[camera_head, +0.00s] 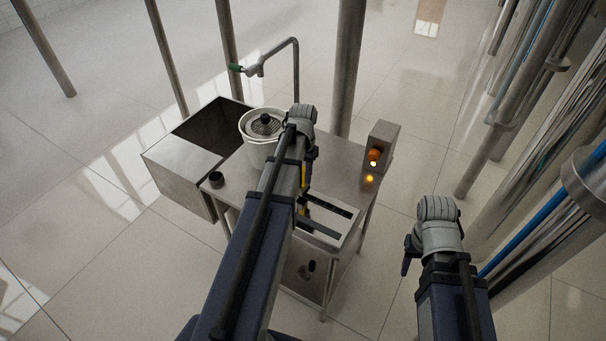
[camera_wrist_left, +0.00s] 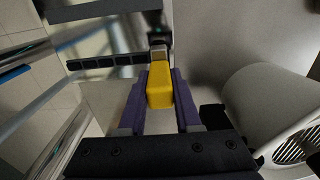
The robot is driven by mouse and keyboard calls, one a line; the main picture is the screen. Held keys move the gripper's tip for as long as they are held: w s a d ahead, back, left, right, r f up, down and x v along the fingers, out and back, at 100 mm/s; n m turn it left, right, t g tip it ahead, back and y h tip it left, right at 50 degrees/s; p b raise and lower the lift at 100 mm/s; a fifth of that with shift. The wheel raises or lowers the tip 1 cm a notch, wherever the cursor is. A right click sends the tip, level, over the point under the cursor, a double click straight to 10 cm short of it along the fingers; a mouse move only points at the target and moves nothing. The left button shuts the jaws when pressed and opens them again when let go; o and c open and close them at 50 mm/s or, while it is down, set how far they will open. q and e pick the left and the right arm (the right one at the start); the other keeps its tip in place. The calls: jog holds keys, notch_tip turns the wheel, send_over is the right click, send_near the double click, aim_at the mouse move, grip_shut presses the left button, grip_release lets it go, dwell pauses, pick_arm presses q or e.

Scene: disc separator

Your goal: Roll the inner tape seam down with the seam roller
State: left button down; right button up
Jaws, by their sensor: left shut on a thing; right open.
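My left gripper (camera_wrist_left: 157,88) is shut on a yellow handle, seen in the left wrist view between its two dark purple fingers. This is the seam roller (camera_wrist_left: 160,84); a short metal neck and a dark end extend from the handle. In the head view my left arm covers most of this gripper, and a bit of yellow (camera_head: 304,174) shows beside it above the table. I cannot make out the inner tape seam. My right gripper (camera_head: 407,258) is open and empty, right of the table; its fingers are only partly visible.
A steel table (camera_head: 232,178) carries a white round pot (camera_head: 252,146) with a dark-knobbed grille, a small black cup (camera_head: 216,179) and a control box (camera_head: 384,137) with an orange button. A slotted tray (camera_head: 345,222) lies at the front right. An open basin (camera_head: 176,166) adjoins at left.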

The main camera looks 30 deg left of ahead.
pick_arm(q)
jog(key=shift+f+b, duration=0.3)
jog(key=shift+f, duration=0.05)
jog(key=shift+d, duration=0.1)
jog(key=d, duration=0.8)
jog(key=shift+s+r, duration=0.1)
jog(key=shift+s, duration=0.05)
jog(key=shift+d, duration=0.1)
jog(key=d, duration=0.5)
jog(key=shift+s+d, duration=0.15)
jog(key=shift+d, duration=0.2)
notch_tip(320, 180, up, 7)
jog(key=p, duration=0.7)
